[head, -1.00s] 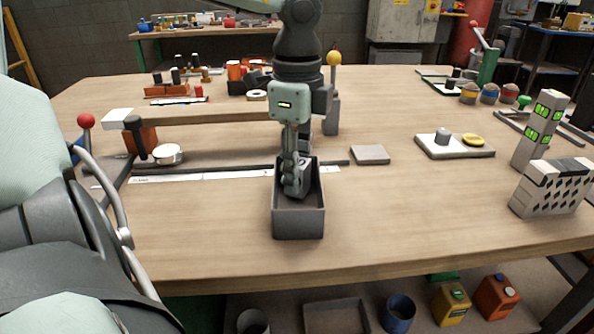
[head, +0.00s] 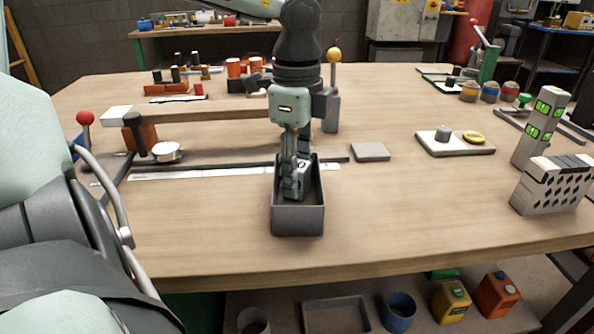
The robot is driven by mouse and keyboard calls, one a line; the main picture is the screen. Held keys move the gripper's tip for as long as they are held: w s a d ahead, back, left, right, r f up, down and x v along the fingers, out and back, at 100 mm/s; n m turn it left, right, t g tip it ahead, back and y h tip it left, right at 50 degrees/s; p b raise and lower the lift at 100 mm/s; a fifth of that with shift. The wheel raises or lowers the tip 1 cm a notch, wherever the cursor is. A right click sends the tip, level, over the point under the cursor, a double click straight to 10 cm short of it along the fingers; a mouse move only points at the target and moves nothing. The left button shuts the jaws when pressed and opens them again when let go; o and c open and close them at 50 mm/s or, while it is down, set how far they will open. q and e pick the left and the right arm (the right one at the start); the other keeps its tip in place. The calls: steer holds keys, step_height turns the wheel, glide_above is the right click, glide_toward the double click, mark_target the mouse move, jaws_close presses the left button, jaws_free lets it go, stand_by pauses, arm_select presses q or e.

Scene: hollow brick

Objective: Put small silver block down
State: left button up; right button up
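My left gripper (head: 294,182) points down into a small open grey box (head: 298,222) at the middle of the wooden table. Its fingers are inside the box walls, near the left side. A light grey piece with a dark spot (head: 302,166) shows beside the fingers; I cannot tell whether it is the small silver block or part of the gripper. The finger in front hides the grip, so whether it is open or shut is unclear. My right gripper is not in view.
A flat grey plate (head: 370,152) lies right of the box. Farther right are a white board (head: 455,145) with a grey cylinder and yellow ring, and a patterned hollow brick (head: 552,187). A long wooden bar (head: 215,115) stands behind left. The front table is clear.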

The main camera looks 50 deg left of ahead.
arm_select(q)
steer(key=shift+r, duration=0.1)
steer(key=shift+r+p, duration=0.3)
steer(key=shift+p, duration=0.05)
step_height(320, 180, up, 12)
steer(key=shift+f, duration=0.25)
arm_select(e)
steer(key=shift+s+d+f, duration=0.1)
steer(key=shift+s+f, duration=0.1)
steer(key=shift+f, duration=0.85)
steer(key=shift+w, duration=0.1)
